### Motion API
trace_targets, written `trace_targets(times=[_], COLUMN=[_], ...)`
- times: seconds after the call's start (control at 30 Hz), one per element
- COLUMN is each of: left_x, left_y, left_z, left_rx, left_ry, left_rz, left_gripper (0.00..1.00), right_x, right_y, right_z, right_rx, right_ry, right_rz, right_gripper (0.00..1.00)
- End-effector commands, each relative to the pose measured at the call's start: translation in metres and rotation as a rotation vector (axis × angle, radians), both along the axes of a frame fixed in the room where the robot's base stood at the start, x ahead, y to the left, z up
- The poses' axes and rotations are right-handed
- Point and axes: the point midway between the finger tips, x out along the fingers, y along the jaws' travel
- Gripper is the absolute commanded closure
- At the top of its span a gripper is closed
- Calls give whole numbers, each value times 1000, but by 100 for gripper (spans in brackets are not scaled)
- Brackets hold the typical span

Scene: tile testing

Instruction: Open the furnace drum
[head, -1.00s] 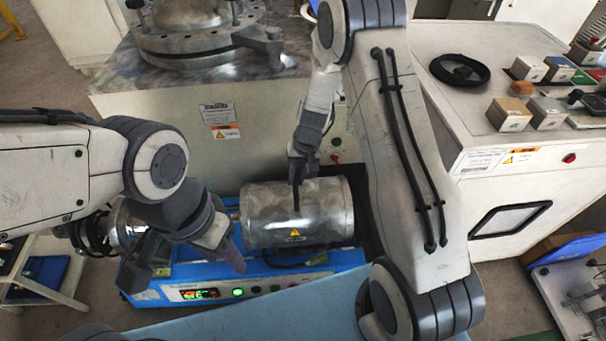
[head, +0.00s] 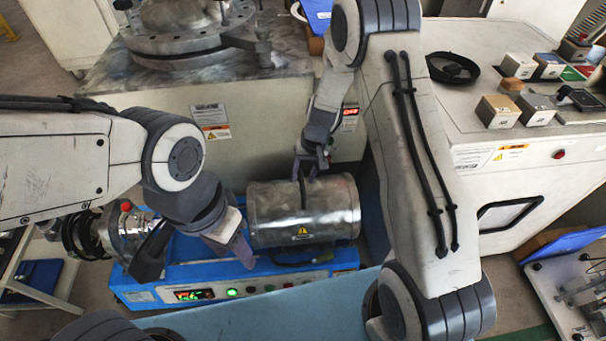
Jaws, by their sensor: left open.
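The furnace drum (head: 280,218) is a horizontal steel cylinder with a yellow warning triangle, on a blue base unit (head: 345,258). It looks closed. My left gripper (head: 200,262) is open and empty in front of the drum's left end, its fingers spread over the base. One finger is close to the drum's lower left edge; I cannot tell if it touches. My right gripper (head: 309,172) points down at the top middle of the drum, by a dark vertical strip on it. I cannot tell whether that strip is a finger or a handle, or whether the jaws grip anything.
A bright metal fitting (head: 125,232) is left of the drum, partly behind my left gripper. A pale machine with a round flange (head: 190,45) stands behind. A white cabinet (head: 515,150) with small sample boxes is at right. A light blue surface (head: 300,308) lies in front.

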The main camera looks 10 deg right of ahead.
Motion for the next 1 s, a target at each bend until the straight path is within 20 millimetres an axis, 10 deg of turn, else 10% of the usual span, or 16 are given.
trace_targets(times=[1.0], left_x=[0], left_y=[0], left_z=[33], left_rx=[0], left_ry=[0], left_rz=[0], left_gripper=[50], right_x=[-3], right_y=[-21], right_z=[103], right_rx=[0], right_ry=[1], right_rz=[0], right_gripper=[50])
